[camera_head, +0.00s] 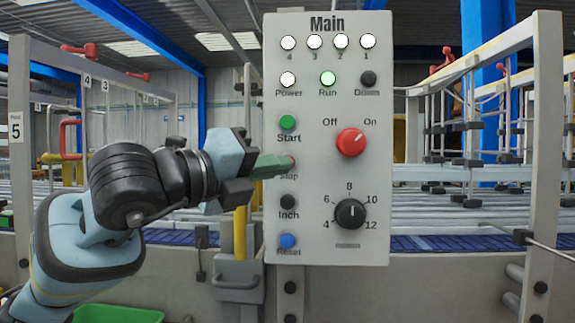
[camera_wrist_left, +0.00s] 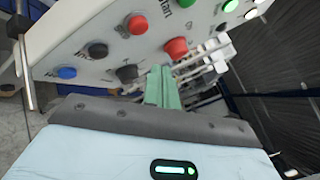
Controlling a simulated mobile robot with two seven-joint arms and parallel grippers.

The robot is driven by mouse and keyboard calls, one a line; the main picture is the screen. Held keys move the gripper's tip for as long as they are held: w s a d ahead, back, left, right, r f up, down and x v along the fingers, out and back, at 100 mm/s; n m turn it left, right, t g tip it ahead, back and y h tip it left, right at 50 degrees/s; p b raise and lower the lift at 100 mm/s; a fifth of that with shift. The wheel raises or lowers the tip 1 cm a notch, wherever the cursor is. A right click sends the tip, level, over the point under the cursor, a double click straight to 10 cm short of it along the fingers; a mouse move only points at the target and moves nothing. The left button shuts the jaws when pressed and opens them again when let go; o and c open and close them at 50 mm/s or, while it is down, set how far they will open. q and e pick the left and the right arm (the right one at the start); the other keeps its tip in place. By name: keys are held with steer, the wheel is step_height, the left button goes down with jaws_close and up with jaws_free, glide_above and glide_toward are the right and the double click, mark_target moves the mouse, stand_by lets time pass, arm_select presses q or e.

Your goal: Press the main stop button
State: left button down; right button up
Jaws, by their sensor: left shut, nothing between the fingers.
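The grey Main control panel (camera_head: 320,222) stands upright in front of me. Its red Stop button (camera_head: 292,161) sits in the left column between the green Start button (camera_head: 288,123) and the black Inch button (camera_head: 287,202). My left gripper (camera_head: 283,165) is shut and empty; its green fingertips overlap the Stop button and partly hide it. In the left wrist view the Stop button (camera_wrist_left: 137,24) shows uncovered, up and left of the green fingers (camera_wrist_left: 161,84). I cannot tell whether the fingertips touch the panel. My right gripper is not in view.
The red Off/On knob (camera_head: 351,142), black dial (camera_head: 350,213) and blue Reset button (camera_head: 288,241) are close by on the panel. The green Run lamp (camera_head: 328,78) is lit. Conveyor rails (camera_head: 455,173) lie behind the panel; a yellow post (camera_head: 240,232) stands left of it.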

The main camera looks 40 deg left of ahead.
arm_select(q)
steer(key=shift+w+a, duration=0.5)
steer(key=shift+w, duration=0.3)
steer(key=shift+w+a, duration=0.45)
steer(key=shift+w, duration=0.3)
steer(key=shift+w+a, duration=0.1)
steer(key=shift+w, duration=0.05)
stand_by(0.9)
steer(key=shift+w+a, duration=0.15)
steer(key=shift+w, duration=0.1)
steer(key=shift+w+a, duration=0.25)
steer(key=shift+w, duration=0.15)
stand_by(1.1)
steer(key=shift+s+d, duration=0.45)
steer(key=shift+s, duration=0.35)
steer(key=shift+d, duration=0.1)
steer(key=shift+s+d, duration=0.4)
steer(key=shift+s, duration=0.3)
steer(key=shift+s+d, duration=0.45)
steer(key=shift+s, duration=0.25)
steer(key=shift+s+d, duration=0.4)
steer(key=shift+s, duration=0.3)
